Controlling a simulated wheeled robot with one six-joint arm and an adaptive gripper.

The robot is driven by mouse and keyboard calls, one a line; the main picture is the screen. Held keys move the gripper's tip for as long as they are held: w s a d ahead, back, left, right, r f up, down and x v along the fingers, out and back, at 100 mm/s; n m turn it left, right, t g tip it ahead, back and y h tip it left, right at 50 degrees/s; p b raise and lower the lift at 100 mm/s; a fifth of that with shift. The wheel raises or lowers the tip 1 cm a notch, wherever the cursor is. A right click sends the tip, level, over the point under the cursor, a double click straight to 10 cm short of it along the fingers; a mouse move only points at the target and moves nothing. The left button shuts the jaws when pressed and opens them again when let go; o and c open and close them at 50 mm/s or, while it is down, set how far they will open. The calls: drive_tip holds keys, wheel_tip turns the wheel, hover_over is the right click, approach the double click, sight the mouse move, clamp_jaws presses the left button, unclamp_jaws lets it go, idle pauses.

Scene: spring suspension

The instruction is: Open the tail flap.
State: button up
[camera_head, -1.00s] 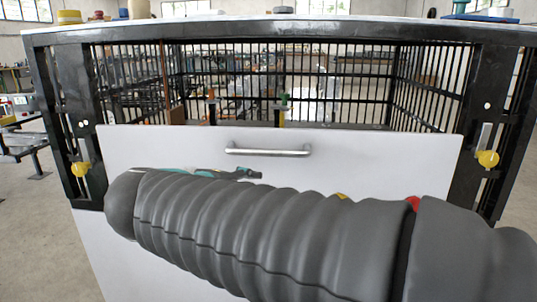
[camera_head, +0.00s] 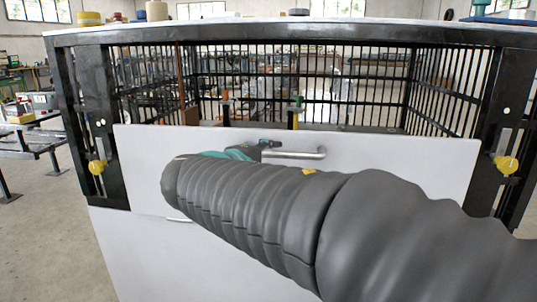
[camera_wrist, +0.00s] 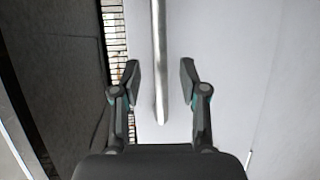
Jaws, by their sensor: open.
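The tail flap is a white panel (camera_head: 420,165) standing upright across the front of a black barred frame, with a metal bar handle (camera_head: 305,154) near its top edge. My gripper (camera_head: 264,146) is at the handle's left part and hides that end; my grey-sleeved arm hides much of the panel below. In the wrist view the handle (camera_wrist: 159,60) runs up the picture between the fingertips of my open gripper (camera_wrist: 160,79). Gaps show on both sides of the bar, so the fingers look apart from it.
Yellow knobs sit on the frame posts at left (camera_head: 97,167) and right (camera_head: 507,165) of the flap. Black bars (camera_head: 455,95) enclose the space behind it. A lower white panel (camera_head: 125,250) is below. Spools (camera_head: 157,11) stand on the top.

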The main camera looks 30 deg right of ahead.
sight(280, 155)
drive_tip(key=shift+x, duration=2.55)
clamp_jaws()
